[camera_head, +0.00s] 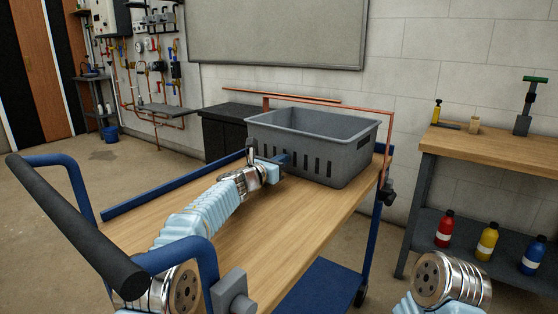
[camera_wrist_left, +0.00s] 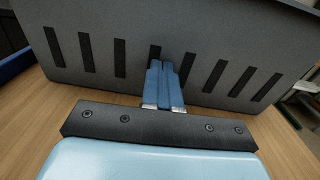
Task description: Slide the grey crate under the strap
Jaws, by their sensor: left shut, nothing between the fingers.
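The grey crate (camera_head: 352,162) stands upright on the far right end of the cart's wooden top (camera_head: 262,228). Its slotted near wall (camera_wrist_left: 100,60) fills the upper wrist view. My left gripper (camera_head: 284,158) is shut and empty. Its blue fingertips (camera_wrist_left: 164,72) are at the slotted wall, touching it or very close, near the middle slots. A thin reddish-brown band (camera_head: 345,105), which may be the strap, runs behind and above the crate's far side and drops at the right cart edge. Part of it is hidden by the crate. My right gripper is out of view.
The cart has a black push handle (camera_head: 78,228) at the near left and a blue side rail (camera_head: 170,187). A workbench (camera_head: 490,150) with bottles on its lower shelf stands at right. A dark cabinet (camera_head: 222,135) stands behind the cart. The wooden top right of my left arm is clear.

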